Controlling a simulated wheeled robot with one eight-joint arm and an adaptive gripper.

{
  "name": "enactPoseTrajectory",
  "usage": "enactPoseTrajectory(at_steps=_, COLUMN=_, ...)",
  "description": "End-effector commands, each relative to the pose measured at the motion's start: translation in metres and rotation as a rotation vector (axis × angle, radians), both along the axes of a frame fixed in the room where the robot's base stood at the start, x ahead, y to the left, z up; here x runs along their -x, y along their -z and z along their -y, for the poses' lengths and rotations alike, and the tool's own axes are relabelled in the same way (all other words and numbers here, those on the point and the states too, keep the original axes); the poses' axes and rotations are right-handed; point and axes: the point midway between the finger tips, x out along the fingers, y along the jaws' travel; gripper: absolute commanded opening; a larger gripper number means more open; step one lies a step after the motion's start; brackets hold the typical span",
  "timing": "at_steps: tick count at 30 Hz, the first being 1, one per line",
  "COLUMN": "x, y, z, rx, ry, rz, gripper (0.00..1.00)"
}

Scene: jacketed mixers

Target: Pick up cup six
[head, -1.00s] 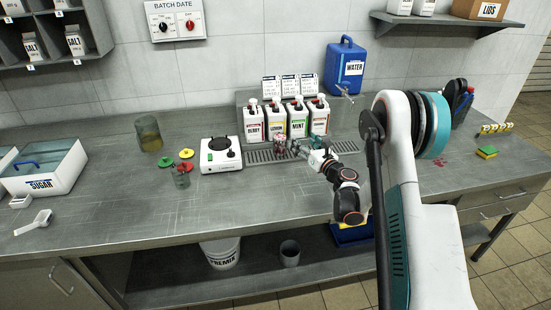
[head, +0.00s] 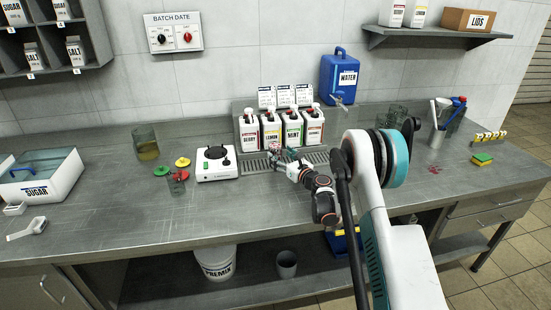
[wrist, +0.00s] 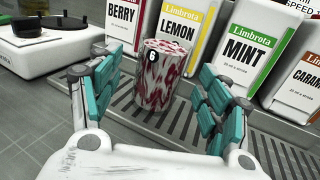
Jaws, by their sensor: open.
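Cup six (wrist: 161,82) is a short cup with red and white streaks and a black dot marked 6. In the wrist view it stands upright on the grated drip tray (wrist: 125,80), in front of the lemon bottle (wrist: 176,22). My gripper (wrist: 160,108) is open, with its teal-padded fingers spread to the left and right of the cup's near side. No finger visibly touches it. In the head view my gripper (head: 284,159) is at the drip tray and partly covers the cup.
Berry (head: 249,131), mint (head: 293,128) and caramel bottles stand in a row close behind the cup. A white hot plate (head: 217,163) is to the left. A clear cup (head: 176,182) and coloured lids are further left.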

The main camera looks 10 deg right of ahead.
Motion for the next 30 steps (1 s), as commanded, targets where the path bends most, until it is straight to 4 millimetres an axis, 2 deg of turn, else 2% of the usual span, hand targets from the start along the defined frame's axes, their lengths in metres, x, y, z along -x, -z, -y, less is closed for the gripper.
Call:
enactPoseTrajectory(at_steps=5, x=-0.025, y=0.01, z=-0.009, rx=0.0, ry=-0.002, rz=0.0, gripper=0.7)
enactPoseTrajectory(at_steps=9, x=-0.04, y=0.007, z=-0.014, rx=0.0, ry=0.0, rz=0.001, gripper=0.7)
enactPoseTrajectory(at_steps=18, x=-0.043, y=0.005, z=-0.015, rx=0.0, ry=0.0, rz=0.001, gripper=0.7)
enactPoseTrajectory(at_steps=25, x=-0.043, y=0.005, z=-0.015, rx=0.0, ry=0.0, rz=0.001, gripper=0.18)
enactPoseTrajectory(at_steps=28, x=-0.043, y=0.005, z=-0.015, rx=0.0, ry=0.0, rz=0.001, gripper=0.17)
enactPoseTrajectory(at_steps=29, x=-0.043, y=0.005, z=-0.015, rx=0.0, ry=0.0, rz=0.001, gripper=0.13)
enactPoseTrajectory(at_steps=30, x=-0.043, y=0.005, z=-0.015, rx=0.0, ry=0.0, rz=0.001, gripper=0.13)
